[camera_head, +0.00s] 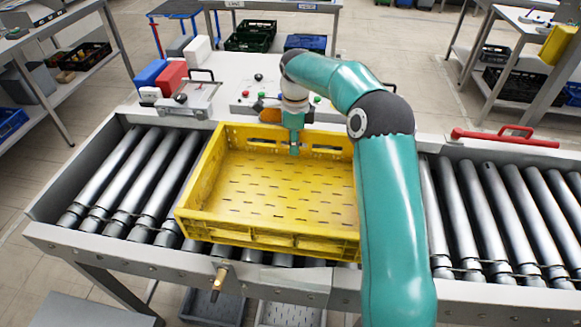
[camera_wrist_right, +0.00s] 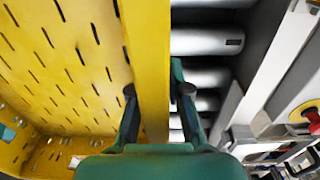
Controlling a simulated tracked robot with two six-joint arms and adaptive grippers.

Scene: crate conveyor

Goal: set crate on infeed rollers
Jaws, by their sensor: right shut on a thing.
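The yellow crate (camera_head: 265,237) is empty, with a slotted floor, and lies over the middle of the roller conveyor. It sits slightly askew; I cannot tell whether its underside touches the rollers. Bare rollers (camera_head: 121,180) show to its left and more rollers (camera_head: 500,215) to its right. My right gripper (camera_head: 295,150) is at the crate's far wall. In the right wrist view its fingers (camera_wrist_right: 158,95) are shut on the yellow wall (camera_wrist_right: 147,45), one on each side, with rollers (camera_wrist_right: 205,76) beyond. My right arm hides the crate's right end. My left gripper is out of view.
Behind the conveyor, a control panel (camera_head: 240,88) carries buttons, with red (camera_head: 172,76) and blue (camera_head: 150,74) boxes to its left. A red handle (camera_head: 505,137) lies along the far right rail. A brass-coloured fitting (camera_head: 219,278) sticks out from the front rail.

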